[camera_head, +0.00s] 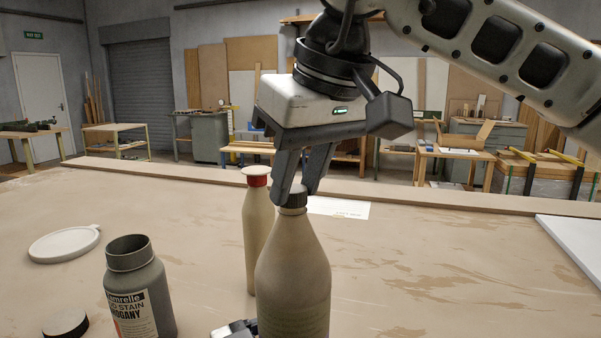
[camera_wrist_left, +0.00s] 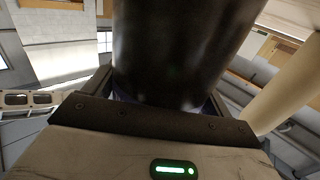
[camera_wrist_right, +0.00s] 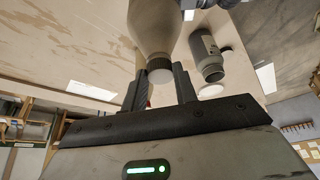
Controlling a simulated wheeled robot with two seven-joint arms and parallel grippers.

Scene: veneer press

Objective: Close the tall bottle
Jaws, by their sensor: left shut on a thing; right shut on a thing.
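The tall beige bottle (camera_head: 293,275) stands upright on the table in the front middle of the head view. A dark ribbed cap (camera_head: 296,197) sits at its mouth. My right gripper (camera_head: 299,192) points down from above and is shut on this cap. In the right wrist view the cap (camera_wrist_right: 159,72) is between the fingers, against the bottle's neck (camera_wrist_right: 154,30). My left gripper (camera_head: 235,329) shows partly at the bottom edge, shut on the bottle's body. In the left wrist view the body (camera_wrist_left: 180,50) fills the middle, dark and close. The cap's thread is hidden.
A slimmer bottle with a red and white top (camera_head: 257,225) stands close behind, left. An open grey stain jar (camera_head: 140,290), a black lid (camera_head: 65,325) and a round white lid (camera_head: 65,244) are further left. A white panel (camera_head: 578,245) lies right. The table's right middle is clear.

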